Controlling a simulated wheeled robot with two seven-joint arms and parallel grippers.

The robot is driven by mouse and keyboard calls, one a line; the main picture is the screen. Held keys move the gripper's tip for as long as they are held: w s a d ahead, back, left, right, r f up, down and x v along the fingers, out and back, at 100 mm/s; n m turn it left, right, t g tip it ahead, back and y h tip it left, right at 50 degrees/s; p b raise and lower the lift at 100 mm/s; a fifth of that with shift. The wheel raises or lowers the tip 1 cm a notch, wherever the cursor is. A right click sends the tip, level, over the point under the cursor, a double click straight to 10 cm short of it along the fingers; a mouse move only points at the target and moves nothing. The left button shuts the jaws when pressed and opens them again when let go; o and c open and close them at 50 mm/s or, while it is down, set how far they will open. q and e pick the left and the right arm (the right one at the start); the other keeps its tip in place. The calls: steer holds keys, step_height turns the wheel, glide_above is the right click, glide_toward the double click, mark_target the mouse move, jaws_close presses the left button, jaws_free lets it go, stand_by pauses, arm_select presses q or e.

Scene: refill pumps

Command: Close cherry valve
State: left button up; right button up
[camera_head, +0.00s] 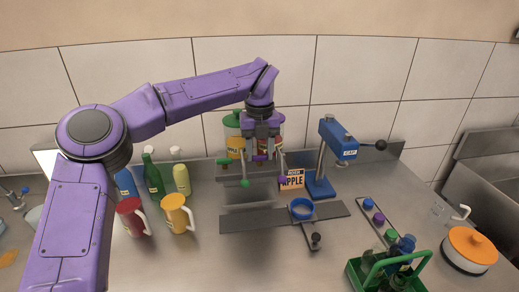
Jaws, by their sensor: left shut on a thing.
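Two tanks stand at the back wall, a green-topped one (232,123) with a yellow label and a red one (274,122) partly hidden behind my gripper. I take the red one for cherry. My right gripper is not in view.
Bottles and mugs (176,213) stand left. A green carrier (388,268) and orange-lidded pot (470,246) are at front right.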

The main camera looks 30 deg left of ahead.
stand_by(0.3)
arm_select(q)
steer(key=o, duration=1.1)
steer(key=shift+c, duration=0.2)
